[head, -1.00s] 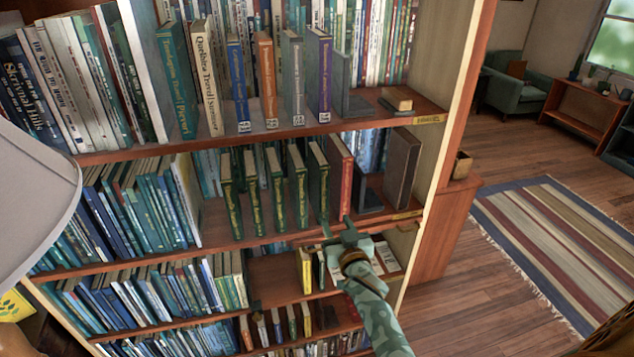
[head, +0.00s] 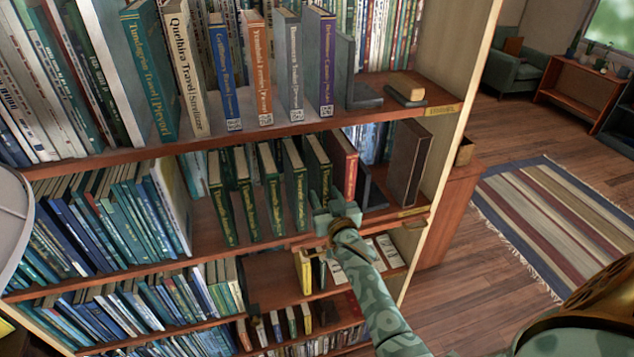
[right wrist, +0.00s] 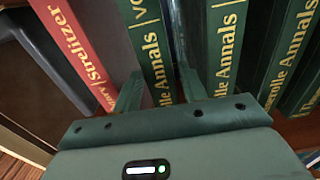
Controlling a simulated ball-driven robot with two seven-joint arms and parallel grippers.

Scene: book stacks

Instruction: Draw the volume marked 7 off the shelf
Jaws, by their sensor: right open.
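A row of green volumes with gold lettering (head: 272,190) stands on the middle shelf (head: 255,243). Their spines read "Annals" in the right wrist view, but I cannot make out a 7 on any of them. My right gripper (head: 322,199) is open at the rightmost green book (head: 318,165), beside a red book (head: 344,165). In the right wrist view, its fingers (right wrist: 160,85) lie on either side of that green book's spine (right wrist: 150,45), the red book (right wrist: 75,50) being just to the left. I cannot tell whether they touch it. My left gripper is not in view.
A dark upright book (head: 408,165) stands right of the red one, near the side panel (head: 465,75). The shelf above (head: 200,133) holds spaced books and a small flat stack (head: 405,90). A lamp shade (head: 12,225) is at the left edge. Open floor lies right.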

